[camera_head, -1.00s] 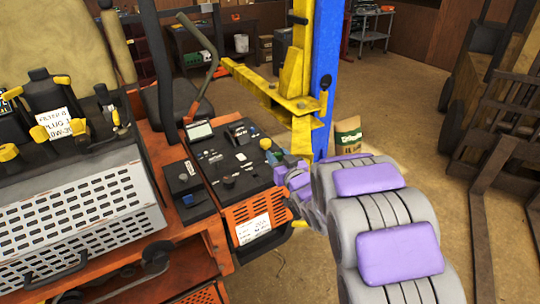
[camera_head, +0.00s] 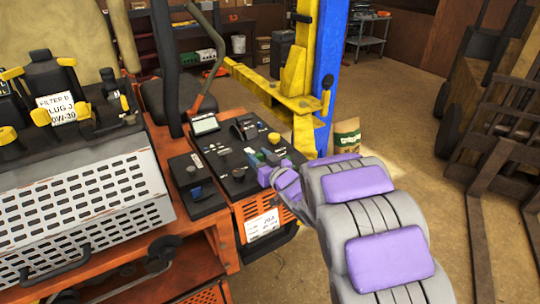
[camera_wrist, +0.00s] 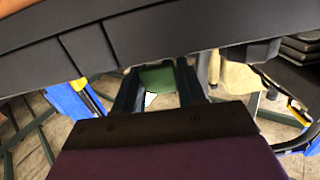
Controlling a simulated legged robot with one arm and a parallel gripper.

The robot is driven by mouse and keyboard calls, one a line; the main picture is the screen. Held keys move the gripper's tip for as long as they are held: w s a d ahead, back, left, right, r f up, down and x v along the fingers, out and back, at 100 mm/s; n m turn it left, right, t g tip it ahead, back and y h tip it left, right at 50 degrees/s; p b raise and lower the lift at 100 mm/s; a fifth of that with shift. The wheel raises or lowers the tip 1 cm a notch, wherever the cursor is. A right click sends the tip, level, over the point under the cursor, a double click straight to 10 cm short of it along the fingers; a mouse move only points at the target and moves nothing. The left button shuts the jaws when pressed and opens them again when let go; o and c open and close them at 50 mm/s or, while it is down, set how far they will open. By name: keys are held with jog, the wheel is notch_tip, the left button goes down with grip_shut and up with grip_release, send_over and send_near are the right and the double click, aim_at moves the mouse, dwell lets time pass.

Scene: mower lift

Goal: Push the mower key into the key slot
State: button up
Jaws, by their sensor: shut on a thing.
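The mower's dark control panel (camera_head: 205,166) lies left of centre in the head view, on the orange mower body. My gripper (camera_head: 264,167) is over the panel's right part, at the end of my grey arm with purple pads. In the wrist view my gripper (camera_wrist: 157,88) is shut, with a green piece (camera_wrist: 157,76) between its two dark fingers. I take this piece to be the mower key; its far end is hidden. A dark overhanging body fills the top of that view. I cannot make out the key slot, nor whether the key touches the panel.
A blue lift post (camera_head: 326,75) with a yellow arm (camera_head: 262,88) stands just behind the panel. A white perforated cover (camera_head: 85,205) is at the left.

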jog(key=shift+a+f, duration=0.4)
jog(key=shift+a, duration=0.15)
jog(key=d, duration=0.5)
jog(key=shift+d+r, duration=0.3)
jog(key=shift+r, duration=0.1)
jog(key=shift+s+a+f, duration=0.1)
jog(key=shift+a+f, duration=0.05)
jog(key=shift+a, duration=1.5)
jog(key=shift+a+f, duration=0.15)
jog(key=shift+a, duration=1.45)
jog(key=shift+d+r, duration=0.15)
jog(key=shift+d, duration=0.8)
jog(key=shift+d+r, duration=0.1)
jog(key=shift+d, duration=0.8)
jog(key=shift+a+f, duration=0.2)
jog(key=shift+a, duration=1.1)
jog(key=shift+d+r+p, duration=0.2)
jog(key=shift+d+p, duration=0.1)
jog(key=shift+d, duration=1.45)
jog(key=shift+a+f, duration=0.2)
jog(key=shift+a, duration=0.95)
jog(key=shift+d+f, duration=0.15)
jog(key=shift+d, duration=0.85)
jog(key=shift+a+f, duration=0.3)
jog(key=shift+a, duration=0.2)
jog(key=shift+c, duration=0.4)
jog(key=o, duration=1.1)
jog(key=shift+a, duration=0.1)
jog(key=shift+o, duration=0.4)
